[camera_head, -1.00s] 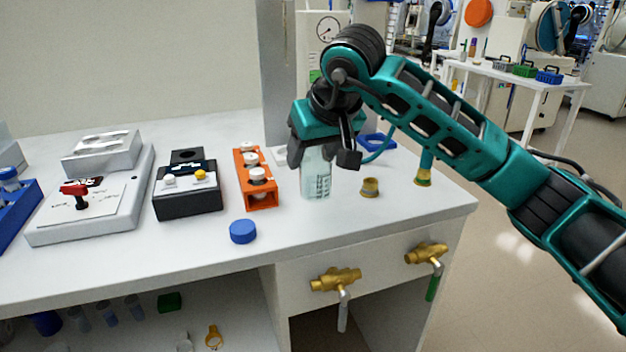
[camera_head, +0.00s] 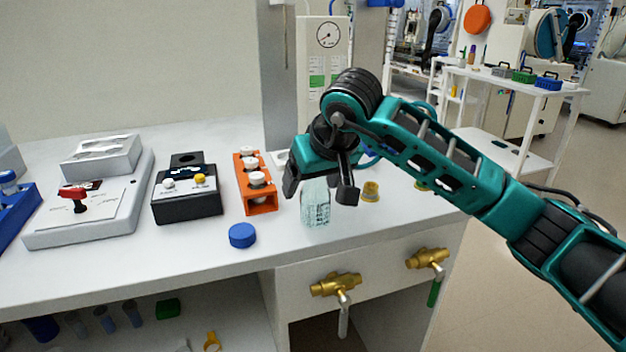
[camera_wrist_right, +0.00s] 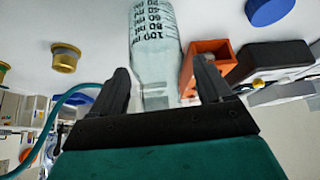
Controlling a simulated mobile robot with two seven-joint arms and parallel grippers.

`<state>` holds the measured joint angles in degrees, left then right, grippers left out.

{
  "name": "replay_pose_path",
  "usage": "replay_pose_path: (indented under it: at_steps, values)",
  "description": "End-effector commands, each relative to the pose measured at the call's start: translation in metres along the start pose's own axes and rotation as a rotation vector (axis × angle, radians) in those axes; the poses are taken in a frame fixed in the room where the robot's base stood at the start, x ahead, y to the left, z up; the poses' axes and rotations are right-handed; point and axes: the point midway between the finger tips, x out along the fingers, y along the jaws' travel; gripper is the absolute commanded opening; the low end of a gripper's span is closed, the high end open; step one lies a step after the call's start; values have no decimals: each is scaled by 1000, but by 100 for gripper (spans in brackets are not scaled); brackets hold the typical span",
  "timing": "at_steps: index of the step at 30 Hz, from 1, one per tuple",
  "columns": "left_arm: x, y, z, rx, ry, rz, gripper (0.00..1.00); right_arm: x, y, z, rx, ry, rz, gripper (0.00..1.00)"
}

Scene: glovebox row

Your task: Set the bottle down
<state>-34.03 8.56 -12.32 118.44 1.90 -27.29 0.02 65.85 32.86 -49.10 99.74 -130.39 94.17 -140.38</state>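The bottle (camera_head: 315,207) is clear with dark volume marks. It stands upright on the white bench (camera_head: 120,262), near the front edge. Its upper part is hidden behind my right gripper (camera_head: 319,192). The gripper's two fingers are spread on either side of the bottle. In the right wrist view, the bottle (camera_wrist_right: 155,45) lies between the fingers of my right gripper (camera_wrist_right: 162,80), with a gap showing on at least the right side. My left gripper is not in view.
A blue cap (camera_head: 242,235) lies left of the bottle. An orange rack (camera_head: 261,201) with white-topped vials and a black device (camera_head: 188,205) stand further left. A small brass fitting (camera_head: 371,191) stands right of the bottle. Brass valves (camera_head: 335,285) stick out below the bench edge.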

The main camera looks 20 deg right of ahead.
Motion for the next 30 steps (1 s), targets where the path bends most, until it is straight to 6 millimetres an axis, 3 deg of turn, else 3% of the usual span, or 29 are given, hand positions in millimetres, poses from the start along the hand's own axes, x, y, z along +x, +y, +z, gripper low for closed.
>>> replay_pose_path:
  at_steps: [11, 24, 30]
  values:
    - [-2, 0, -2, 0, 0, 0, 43, -7, 0, -2, 0, 2, 0, 83]
    - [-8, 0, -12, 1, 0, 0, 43, -94, 1, -3, -1, 5, 2, 83]
    - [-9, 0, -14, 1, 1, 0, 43, -117, 0, -2, 0, 2, 0, 83]
